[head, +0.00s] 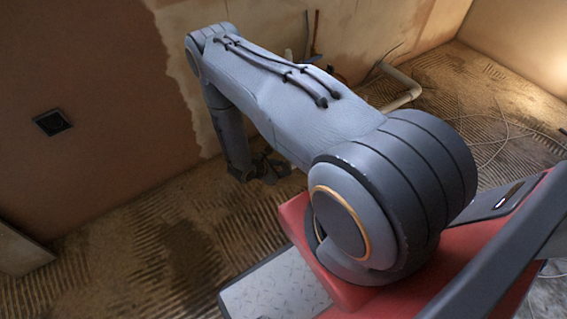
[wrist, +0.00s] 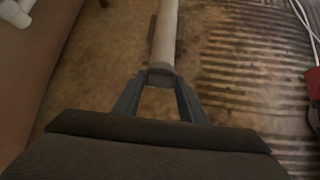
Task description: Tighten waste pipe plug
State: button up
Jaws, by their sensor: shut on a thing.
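In the wrist view, a pale grey waste pipe (wrist: 164,38) runs from the top edge down to the middle. At its near end is a darker grey plug (wrist: 160,77). The two fingers of my gripper (wrist: 159,83) lie on either side of this plug, shut on it. Whether the plug is fully seated cannot be told. In the head view, my gripper (head: 266,170) is small, dark and low near the floor by the wall, partly hidden by my own arm. The plug cannot be made out there.
The ridged floor (head: 170,250) is mostly open. A white pipe with a bend (head: 403,88) lies along the wall, with thin cables (head: 490,130) nearby. A dark square wall box (head: 52,122) is at left. In the wrist view, a red object (wrist: 314,82) is at right.

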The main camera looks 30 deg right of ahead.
jog(key=t+p, duration=0.1)
jog(key=p, duration=0.2)
jog(key=s+m+t+p, duration=0.1)
jog(key=p, duration=0.2)
jog(key=shift+r+m+t, duration=0.1)
jog(key=shift+m+t, duration=0.2)
jog(key=shift+t, duration=0.1)
jog(key=m+t+p, duration=0.1)
jog(key=t, duration=0.1)
jog(key=f+m+t+h, duration=0.1)
jog(key=t, duration=0.1)
jog(key=m+t+p, duration=0.1)
jog(key=m, duration=0.1)
jog(key=shift+s+d+f+t+h+p, duration=0.1)
jog(key=shift+s+f+t+h+p, duration=0.2)
jog(key=shift+s+t+h, duration=0.1)
jog(key=shift+f+m+t+h+b, duration=0.25)
jog(key=shift+m+t+h+b, duration=0.15)
jog(key=shift+m+t+b, duration=0.6)
jog(key=shift+m+t+h+b, duration=0.4)
jog(key=shift+b, duration=0.25)
jog(key=o, duration=1)
jog(key=shift+w, duration=0.1)
